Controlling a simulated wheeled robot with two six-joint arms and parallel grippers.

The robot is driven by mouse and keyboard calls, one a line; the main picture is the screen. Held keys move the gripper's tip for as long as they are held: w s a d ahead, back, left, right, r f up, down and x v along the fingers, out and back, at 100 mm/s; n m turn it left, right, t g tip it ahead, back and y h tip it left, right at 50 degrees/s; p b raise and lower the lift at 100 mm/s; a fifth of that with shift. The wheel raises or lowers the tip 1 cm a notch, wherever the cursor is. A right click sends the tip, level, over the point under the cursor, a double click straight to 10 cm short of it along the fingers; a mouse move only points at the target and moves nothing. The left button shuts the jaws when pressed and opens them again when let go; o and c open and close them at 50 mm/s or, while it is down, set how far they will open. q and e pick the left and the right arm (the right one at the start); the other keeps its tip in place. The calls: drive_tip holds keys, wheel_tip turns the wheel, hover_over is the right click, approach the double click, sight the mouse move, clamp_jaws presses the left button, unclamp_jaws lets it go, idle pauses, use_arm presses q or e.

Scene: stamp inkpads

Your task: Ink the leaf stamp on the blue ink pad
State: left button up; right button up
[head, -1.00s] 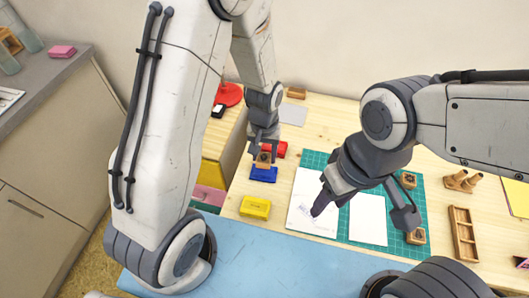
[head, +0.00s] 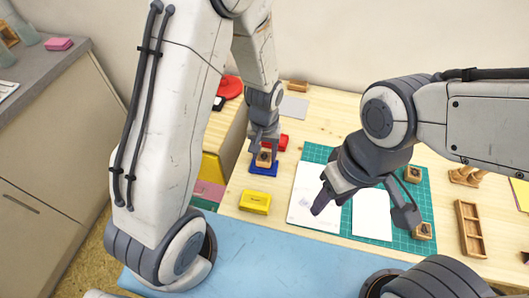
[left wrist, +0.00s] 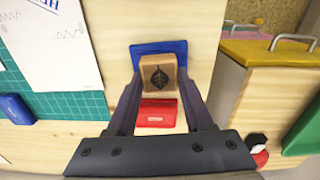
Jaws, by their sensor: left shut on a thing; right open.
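The leaf stamp (head: 264,158) is a small wooden block, and my left gripper (head: 264,149) is shut on it. In the left wrist view the stamp (left wrist: 158,76) shows a dark leaf picture on its top, between my fingers. The blue ink pad (head: 263,170) lies directly under the stamp and is partly covered by it. In the left wrist view the blue ink pad (left wrist: 160,48) shows around the block; I cannot tell whether they touch. My right gripper (head: 362,210) is open and empty above the papers.
A red ink pad (left wrist: 157,114) lies close beside the blue one. A yellow ink pad (head: 255,202) sits nearer me. Papers (head: 372,216) lie on a green mat (head: 401,237), with other wooden stamps (head: 412,174). A wooden tray (head: 470,230) stands to the right.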

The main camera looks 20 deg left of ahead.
sight(264, 155)
use_arm(q)
drive_tip(key=shift+f+b, duration=0.35)
drive_tip(key=shift+f, duration=0.15)
idle(0.4)
drive_tip(key=shift+f, duration=0.1)
idle(1.0)
drive_tip(key=shift+r+p, duration=0.7)
drive_tip(key=shift+p, duration=0.05)
wheel_tip(264, 155, up, 6)
drive_tip(key=p, duration=0.5)
drive_tip(key=shift+f, duration=0.2)
